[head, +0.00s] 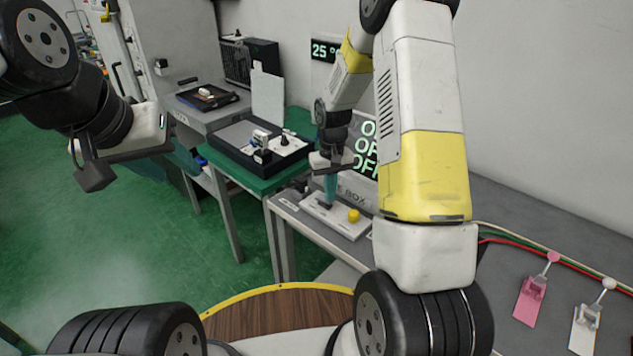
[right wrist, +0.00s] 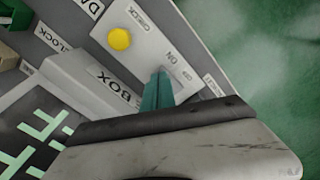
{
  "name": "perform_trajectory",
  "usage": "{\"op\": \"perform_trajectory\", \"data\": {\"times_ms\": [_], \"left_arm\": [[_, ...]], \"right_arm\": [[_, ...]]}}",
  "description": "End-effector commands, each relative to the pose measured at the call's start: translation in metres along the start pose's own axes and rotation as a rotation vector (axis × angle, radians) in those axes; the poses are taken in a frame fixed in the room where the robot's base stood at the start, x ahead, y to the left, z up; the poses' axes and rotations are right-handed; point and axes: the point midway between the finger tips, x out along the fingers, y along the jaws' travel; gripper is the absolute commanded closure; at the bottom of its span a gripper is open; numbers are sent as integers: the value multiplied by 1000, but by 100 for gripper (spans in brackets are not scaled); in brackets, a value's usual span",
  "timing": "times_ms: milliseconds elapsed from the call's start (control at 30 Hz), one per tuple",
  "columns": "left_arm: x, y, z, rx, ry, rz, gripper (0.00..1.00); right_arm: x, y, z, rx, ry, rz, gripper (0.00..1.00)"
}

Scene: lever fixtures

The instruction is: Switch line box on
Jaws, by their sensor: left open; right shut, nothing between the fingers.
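The line box (head: 340,223) is a pale panel on the grey bench, with a yellow button (head: 353,215) and a dark lever part (head: 325,205). Its grey display housing, partly marked "E BOX", stands behind, with green letters partly hidden by my right arm. In the right wrist view the panel (right wrist: 140,42) shows CHECK beside the yellow button and ON nearby. My right gripper (head: 330,198) is shut and empty, its teal fingers (right wrist: 158,85) over the panel by the lever; I cannot tell whether they touch it. My left gripper (head: 182,152) is open, far left of the box.
A green table (head: 235,172) left of the box carries a black tray-like fixture (head: 262,140). My right arm crosses in front of the display.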

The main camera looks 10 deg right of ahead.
Motion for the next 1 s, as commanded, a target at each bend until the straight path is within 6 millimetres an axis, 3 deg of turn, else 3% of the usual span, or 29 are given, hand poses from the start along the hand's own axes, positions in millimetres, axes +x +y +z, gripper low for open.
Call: {"op": "perform_trajectory", "data": {"times_ms": [567,1000], "left_arm": [[0,0,0,0,0,0,56],[0,0,0,0,0,0,56]], "right_arm": [[6,0,0,0,0,0,100],[-27,0,-1,1,2,0,100]]}}
